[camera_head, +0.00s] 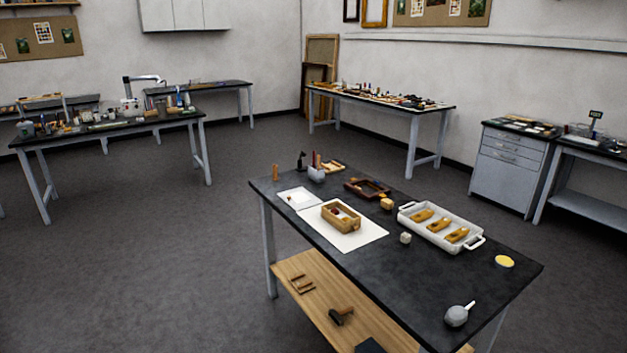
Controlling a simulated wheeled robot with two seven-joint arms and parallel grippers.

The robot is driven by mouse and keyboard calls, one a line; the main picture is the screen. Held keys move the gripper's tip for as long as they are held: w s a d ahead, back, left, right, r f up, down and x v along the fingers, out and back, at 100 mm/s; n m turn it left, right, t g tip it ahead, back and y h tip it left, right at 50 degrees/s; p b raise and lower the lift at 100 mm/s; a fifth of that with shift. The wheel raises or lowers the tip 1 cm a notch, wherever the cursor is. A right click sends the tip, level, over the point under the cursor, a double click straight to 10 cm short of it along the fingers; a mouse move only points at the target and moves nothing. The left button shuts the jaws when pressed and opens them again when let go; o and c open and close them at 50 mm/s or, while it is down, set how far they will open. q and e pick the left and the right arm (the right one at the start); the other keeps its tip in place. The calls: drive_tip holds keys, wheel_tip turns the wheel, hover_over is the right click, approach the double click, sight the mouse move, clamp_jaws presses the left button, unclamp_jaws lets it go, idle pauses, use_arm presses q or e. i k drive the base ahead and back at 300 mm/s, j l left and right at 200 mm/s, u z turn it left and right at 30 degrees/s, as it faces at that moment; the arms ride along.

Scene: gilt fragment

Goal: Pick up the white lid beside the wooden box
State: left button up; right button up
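The wooden box (334,225) is small and open-topped, with something small inside. It stands on a white sheet (367,233) on the dark table. A flat white square piece (292,203) with a low rim lies just left of and behind the box, close to the sheet's edge; it may be the white lid. A small brownish item seems to lie on it, too small to tell. Neither of my grippers shows in this view.
The black-topped table (400,286) also holds a white tray (466,244) with several tan pieces, a brown frame (353,187), small blocks, a pen cup (317,174), a yellow-topped disc (504,261) and a grey round object (456,316). Open floor (150,270) lies left.

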sight(299, 199)
drive_tip(key=i+j+u, duration=0.1)
drive_tip(key=u, duration=1.05)
drive_tip(key=i+j, duration=0.1)
drive_tip(key=i, duration=5.3)
drive_tip(key=i+z, duration=0.1)
drive_tip(key=z, duration=0.3)
drive_tip(key=i+z, duration=0.1)
drive_tip(key=z, duration=0.35)
drive_tip(key=i+j+z, duration=0.1)
drive_tip(key=z, duration=0.3)
drive_tip(key=i+j+z, duration=0.1)
drive_tip(key=z, duration=2.4)
